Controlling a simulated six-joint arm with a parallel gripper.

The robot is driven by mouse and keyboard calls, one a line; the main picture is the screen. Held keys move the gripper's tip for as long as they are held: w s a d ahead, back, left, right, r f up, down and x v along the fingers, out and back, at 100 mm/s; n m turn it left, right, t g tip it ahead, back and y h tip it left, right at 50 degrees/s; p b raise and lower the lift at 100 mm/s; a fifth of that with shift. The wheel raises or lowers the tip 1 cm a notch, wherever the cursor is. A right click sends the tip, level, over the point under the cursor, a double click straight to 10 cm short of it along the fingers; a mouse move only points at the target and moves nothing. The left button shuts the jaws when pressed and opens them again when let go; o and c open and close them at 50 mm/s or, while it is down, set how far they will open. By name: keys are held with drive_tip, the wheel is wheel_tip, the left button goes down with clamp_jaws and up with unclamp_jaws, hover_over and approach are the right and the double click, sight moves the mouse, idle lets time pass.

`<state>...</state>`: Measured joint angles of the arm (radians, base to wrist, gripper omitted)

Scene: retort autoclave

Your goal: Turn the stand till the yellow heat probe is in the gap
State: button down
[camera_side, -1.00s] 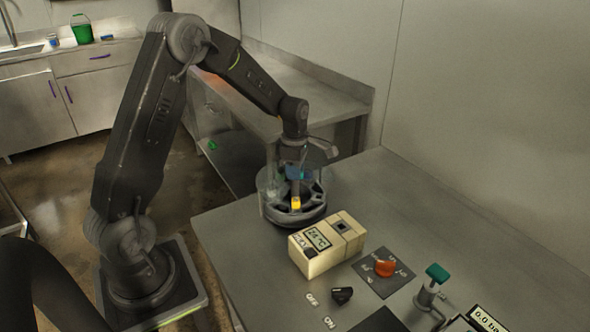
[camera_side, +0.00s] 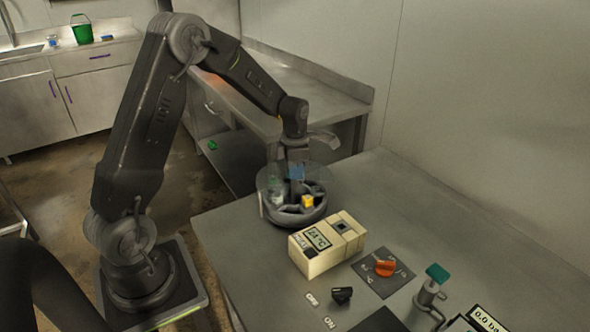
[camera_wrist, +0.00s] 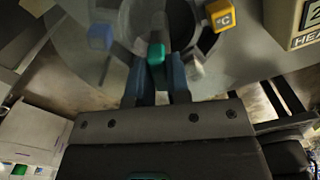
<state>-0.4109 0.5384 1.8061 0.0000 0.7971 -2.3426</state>
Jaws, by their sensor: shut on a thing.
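The round dark stand (camera_side: 293,217) sits on the steel bench under a clear cover (camera_side: 268,186). The yellow heat probe (camera_side: 307,202) stands at the stand's front right; its °C mark shows in the wrist view (camera_wrist: 221,15). My gripper (camera_side: 296,166) is above the stand. In the wrist view its blue fingers (camera_wrist: 156,68) are shut on a green knob (camera_wrist: 156,54) at the stand's middle. A blue piece (camera_wrist: 100,37) looks hazy behind the clear cover, and a whitish piece (camera_wrist: 194,68) sits right of the fingers. The gap's edges are hard to make out.
A cream heater box (camera_side: 328,245) stands just in front of the stand. An orange dial (camera_side: 384,267), a black knob (camera_side: 342,295) and a green-topped valve (camera_side: 437,274) are nearer the front right.

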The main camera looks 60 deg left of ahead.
drive_tip(key=shift+n, duration=0.4)
idle(0.4)
drive_tip(key=c, duration=1.1)
unclamp_jaws()
drive_tip(key=shift+r, duration=0.15)
drive_tip(key=shift+r, duration=6.8)
